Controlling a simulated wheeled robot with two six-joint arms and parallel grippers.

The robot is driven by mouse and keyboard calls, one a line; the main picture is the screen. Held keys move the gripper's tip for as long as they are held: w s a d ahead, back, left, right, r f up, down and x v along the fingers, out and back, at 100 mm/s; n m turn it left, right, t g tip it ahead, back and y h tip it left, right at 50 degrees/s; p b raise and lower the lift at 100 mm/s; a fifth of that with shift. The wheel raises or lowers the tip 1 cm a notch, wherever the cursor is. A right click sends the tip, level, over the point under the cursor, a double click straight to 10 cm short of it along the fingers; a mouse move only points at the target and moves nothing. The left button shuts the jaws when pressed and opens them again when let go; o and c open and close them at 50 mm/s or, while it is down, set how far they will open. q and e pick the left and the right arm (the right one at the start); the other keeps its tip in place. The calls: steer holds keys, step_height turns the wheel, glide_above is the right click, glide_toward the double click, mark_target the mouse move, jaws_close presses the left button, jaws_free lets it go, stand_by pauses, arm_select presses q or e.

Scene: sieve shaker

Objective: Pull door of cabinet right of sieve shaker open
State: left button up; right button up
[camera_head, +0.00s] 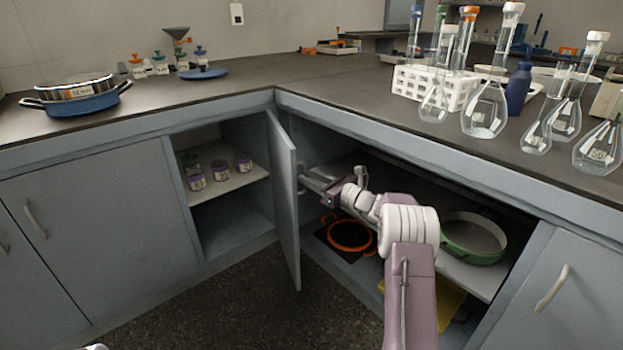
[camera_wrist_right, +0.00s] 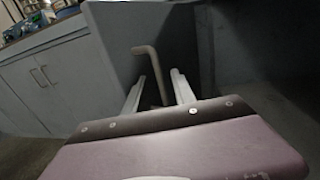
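A grey cabinet door (camera_head: 284,190) stands swung out at the inner corner of the counter, with open shelves on both sides of it. Its bent handle (camera_wrist_right: 152,68) is on the face toward my right arm; the door panel (camera_wrist_right: 118,35) also shows in the right wrist view. My right gripper (camera_head: 308,180) is at that handle. In the wrist view, its two fingers (camera_wrist_right: 157,78) are apart, with the handle's lower end seen between them; contact cannot be told. I cannot identify the sieve shaker with certainty.
A blue two-handled pan (camera_head: 82,104) with a silver ring sits on the left counter. Glass flasks (camera_head: 486,110) and a white rack (camera_head: 458,88) stand near the right counter edge. A green pan (camera_head: 472,250) and orange-rimmed pan (camera_head: 348,235) are in the right cabinet. Jars (camera_head: 219,171) stand left.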

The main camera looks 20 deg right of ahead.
steer(key=p+v, duration=0.5)
steer(key=v, duration=0.4)
stand_by(0.3)
